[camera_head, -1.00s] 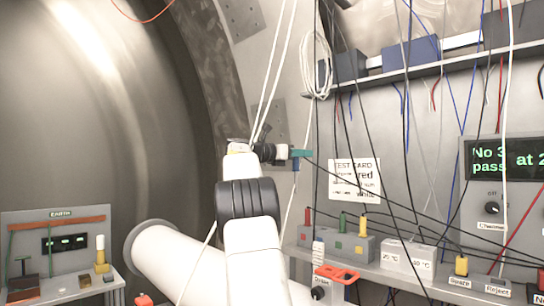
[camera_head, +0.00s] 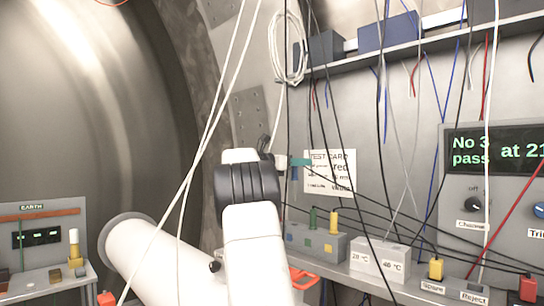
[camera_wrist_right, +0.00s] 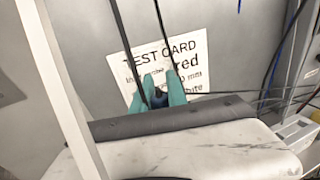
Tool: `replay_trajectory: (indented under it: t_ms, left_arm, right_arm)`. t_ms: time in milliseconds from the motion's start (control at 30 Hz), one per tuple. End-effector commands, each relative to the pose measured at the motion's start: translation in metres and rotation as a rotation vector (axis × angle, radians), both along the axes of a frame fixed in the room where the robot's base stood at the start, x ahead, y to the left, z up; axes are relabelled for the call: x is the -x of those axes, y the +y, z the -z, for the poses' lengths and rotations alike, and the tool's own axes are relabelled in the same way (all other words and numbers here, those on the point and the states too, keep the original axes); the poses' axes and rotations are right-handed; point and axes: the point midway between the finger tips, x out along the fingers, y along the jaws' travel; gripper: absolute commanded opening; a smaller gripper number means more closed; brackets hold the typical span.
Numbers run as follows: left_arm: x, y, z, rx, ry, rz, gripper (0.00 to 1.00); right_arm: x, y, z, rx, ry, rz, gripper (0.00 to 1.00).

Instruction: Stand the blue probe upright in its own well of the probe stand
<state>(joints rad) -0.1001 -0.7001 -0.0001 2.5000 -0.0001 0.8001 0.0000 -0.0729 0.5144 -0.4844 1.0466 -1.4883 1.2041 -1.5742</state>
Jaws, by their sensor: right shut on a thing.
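My right gripper (camera_head: 299,162) has teal fingertips shut on the blue probe (camera_head: 294,172). A short blue piece of the probe shows below the fingers, in front of the wall. In the right wrist view the blue probe (camera_wrist_right: 158,96) sits between the two teal fingers (camera_wrist_right: 161,92); much of it is hidden. The grey probe stand (camera_head: 333,246) is below and slightly right of the gripper, apart from it. A green probe (camera_head: 312,218) and a yellow probe (camera_head: 334,221) stand in it. Blue, green and yellow marks show on its front; my arm hides its left end. My left gripper is out of view.
Black cables cross in front of the stand and wall. A test card (camera_head: 330,173) hangs behind the gripper. White temperature blocks (camera_head: 379,259) stand right of the stand. A red-orange object (camera_head: 303,277) lies below it.

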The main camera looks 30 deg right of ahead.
Motion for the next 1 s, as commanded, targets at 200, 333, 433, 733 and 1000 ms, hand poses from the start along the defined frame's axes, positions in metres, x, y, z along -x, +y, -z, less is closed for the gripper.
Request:
replay_trajectory:
  t_ms: [200,333,433,733,1000]
  left_arm:
    - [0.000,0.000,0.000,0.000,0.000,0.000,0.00]
    - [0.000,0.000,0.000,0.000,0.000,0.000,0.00]
    - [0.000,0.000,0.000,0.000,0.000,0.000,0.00]
    - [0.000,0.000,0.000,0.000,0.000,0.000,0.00]
    - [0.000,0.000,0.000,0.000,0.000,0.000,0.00]
  right_arm:
    - [0.000,0.000,0.009,0.001,0.001,-0.002,0.00]
    - [0.000,0.000,0.009,0.001,0.000,-0.002,0.00]
    - [0.000,0.000,0.009,0.001,0.000,-0.002,0.00]
    - [0.000,0.000,0.018,0.001,0.004,-0.003,0.00]
    - [0.000,0.001,0.044,0.001,0.003,-0.003,0.00]
